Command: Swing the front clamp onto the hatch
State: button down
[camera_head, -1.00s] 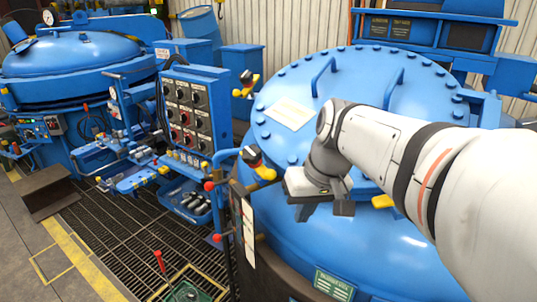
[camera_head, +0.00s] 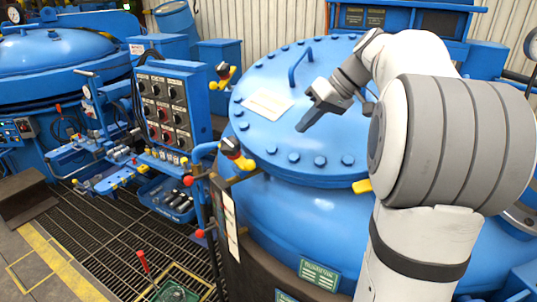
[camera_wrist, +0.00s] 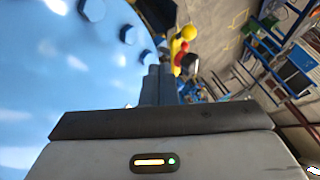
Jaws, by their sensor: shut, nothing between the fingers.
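A yellow piece (camera_head: 362,186) shows at the front rim, partly behind my arm; I cannot tell which of these is the front clamp. My gripper (camera_head: 303,127) is shut and empty above the hatch top, apart from the clamps. In the wrist view, a clamp (camera_wrist: 183,45) with yellow and red parts lies beyond my fingertips (camera_wrist: 157,70).
A blue control panel (camera_head: 172,105) with knobs and red-knobbed levers (camera_head: 188,181) stands left of the hatch. A white plate (camera_head: 267,104) lies on the hatch. Floor grating (camera_head: 100,235) runs at the lower left. A gauge (camera_head: 530,43) is at the far right.

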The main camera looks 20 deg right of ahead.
jog(key=p+x, duration=0.1)
jog(key=x, duration=0.8)
jog(key=shift+w+a+f+p, duration=0.1)
jog(key=shift+a+f+p, duration=0.05)
jog(key=shift+a+p, duration=0.2)
jog(key=a, duration=0.2)
jog(key=a+p, duration=0.1)
jog(key=shift+s+a+f, duration=0.35)
jog(key=shift+f, duration=0.05)
